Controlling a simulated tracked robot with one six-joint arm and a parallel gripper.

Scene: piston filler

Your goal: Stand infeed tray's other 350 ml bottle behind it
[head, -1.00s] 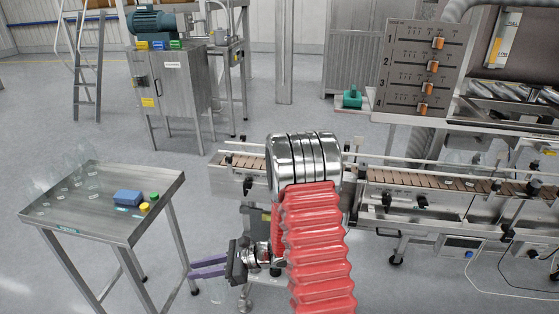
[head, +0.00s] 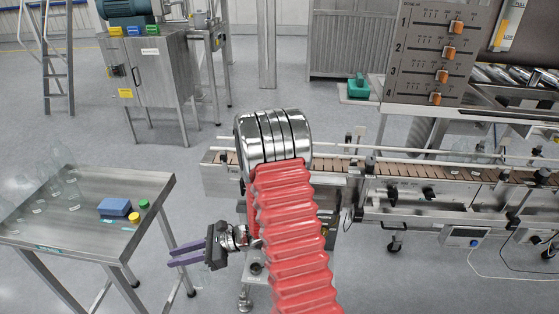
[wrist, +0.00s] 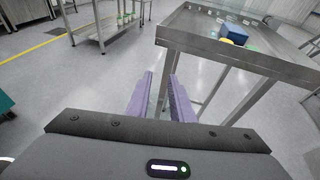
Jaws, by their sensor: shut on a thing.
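My gripper (head: 186,253), with purple fingers, points left below the end of the conveyor, right of the steel tray table (head: 150,186). Its fingers also show in the wrist view (wrist: 160,100), a small gap apart. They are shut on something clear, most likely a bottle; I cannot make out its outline. Clear bottles (head: 66,188) with small white labels stand at the left part of the tray table, very faint; their sizes cannot be told. In the wrist view the tray table (wrist: 200,47) is ahead to the right, beyond the fingertips.
On the tray table are a blue block (head: 114,207), a green cap (head: 144,203) and a yellow cap (head: 134,217). A conveyor (head: 420,190) with clear labelled containers runs right. A steel cabinet (head: 150,80) stands behind. Open floor lies between table and conveyor.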

